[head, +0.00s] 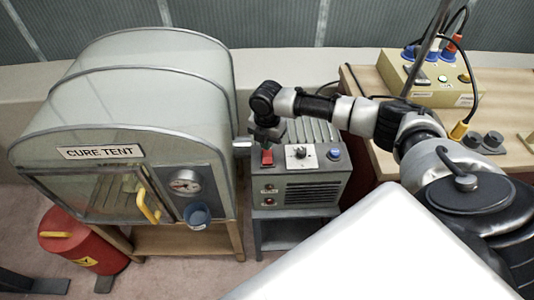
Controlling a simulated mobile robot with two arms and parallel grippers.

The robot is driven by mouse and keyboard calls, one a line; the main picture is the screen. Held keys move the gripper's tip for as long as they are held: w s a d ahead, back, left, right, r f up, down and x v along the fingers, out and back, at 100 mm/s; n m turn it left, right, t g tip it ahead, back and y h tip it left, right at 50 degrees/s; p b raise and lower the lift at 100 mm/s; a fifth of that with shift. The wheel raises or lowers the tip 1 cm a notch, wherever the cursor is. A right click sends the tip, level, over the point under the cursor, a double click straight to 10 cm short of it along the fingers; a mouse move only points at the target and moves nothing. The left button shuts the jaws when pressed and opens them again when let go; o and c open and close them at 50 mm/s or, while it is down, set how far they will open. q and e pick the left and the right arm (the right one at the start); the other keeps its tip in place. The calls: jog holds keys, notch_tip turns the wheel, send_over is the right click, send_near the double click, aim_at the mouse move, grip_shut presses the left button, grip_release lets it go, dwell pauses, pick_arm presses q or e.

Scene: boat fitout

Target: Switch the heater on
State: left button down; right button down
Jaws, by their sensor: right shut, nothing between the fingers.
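The heater (316,192) is a grey box with a ribbed top and a front grille, on a low stand right of the cure tent. On its sloped panel are a red rocker switch (267,158), a white plate with a dark knob (299,154) and a blue button (334,154). My right gripper (267,139) points down just behind and above the red switch, shut and empty. I cannot tell whether it touches the switch. Two small round parts, one reddish, show on the heater's lower front left. My left gripper is out of view.
The cure tent (150,110) with a yellow handle, gauge and blue cup stands close on the left. A red bin (85,240) is on the floor. At right, a wooden bench (368,82) carries a yellowish box (428,84) with connectors and a cable.

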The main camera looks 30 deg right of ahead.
jog(key=shift+f+b, duration=0.65)
jog(key=shift+f, duration=0.75)
dwell(1.0)
notch_tip(320, 180, up, 7)
jog(key=p, duration=0.7)
jog(key=shift+r, duration=0.1)
dwell(0.4)
